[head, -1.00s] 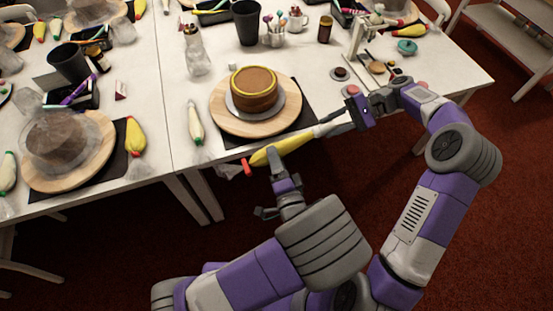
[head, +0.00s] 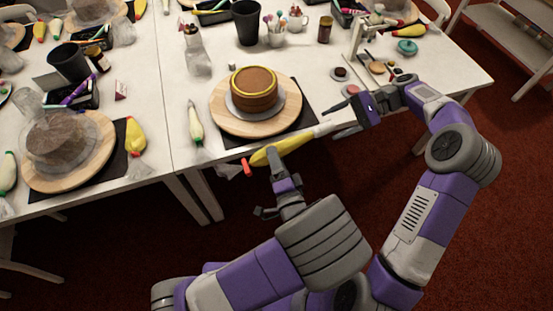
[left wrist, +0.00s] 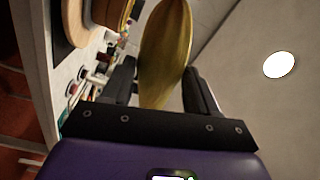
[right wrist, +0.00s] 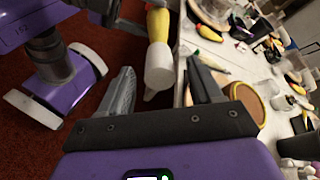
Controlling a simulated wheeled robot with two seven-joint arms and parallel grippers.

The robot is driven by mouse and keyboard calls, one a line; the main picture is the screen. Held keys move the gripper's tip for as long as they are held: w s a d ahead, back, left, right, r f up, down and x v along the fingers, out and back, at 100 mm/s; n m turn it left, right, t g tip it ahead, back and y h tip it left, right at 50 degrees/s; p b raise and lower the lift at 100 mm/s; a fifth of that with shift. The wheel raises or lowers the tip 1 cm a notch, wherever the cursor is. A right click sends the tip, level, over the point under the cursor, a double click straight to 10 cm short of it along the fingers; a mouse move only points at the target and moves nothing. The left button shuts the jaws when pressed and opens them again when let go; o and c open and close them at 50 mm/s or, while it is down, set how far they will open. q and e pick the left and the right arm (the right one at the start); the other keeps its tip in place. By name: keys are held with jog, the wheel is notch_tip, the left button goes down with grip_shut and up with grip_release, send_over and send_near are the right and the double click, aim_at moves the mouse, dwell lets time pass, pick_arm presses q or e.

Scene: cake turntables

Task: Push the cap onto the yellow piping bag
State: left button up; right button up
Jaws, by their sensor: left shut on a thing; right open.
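The yellow piping bag (head: 278,150) is held in the air just off the table's front edge. My left gripper (head: 272,158) is shut on its body; the left wrist view shows the bag (left wrist: 166,50) between the fingers. A white cap (right wrist: 158,66) is on the bag's tip end in the right wrist view, with a small pale nozzle point beyond it. In the head view this white end (head: 322,130) points right. My right gripper (head: 345,118) is open, with its fingers around the space just off the cap and apart from it. A red piece shows at the bag's other end.
A brown cake (head: 254,90) with a yellow ring stands on a round wooden turntable (head: 222,112) behind the bag. A white piping bag (head: 195,125) lies left of it. A stand mixer (head: 357,45) and small items stand at the back right.

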jog(key=v, duration=1)
jog(key=shift+d, duration=0.3)
jog(key=shift+w+r, duration=0.1)
jog(key=shift+r, duration=0.05)
jog(key=shift+a, duration=0.1)
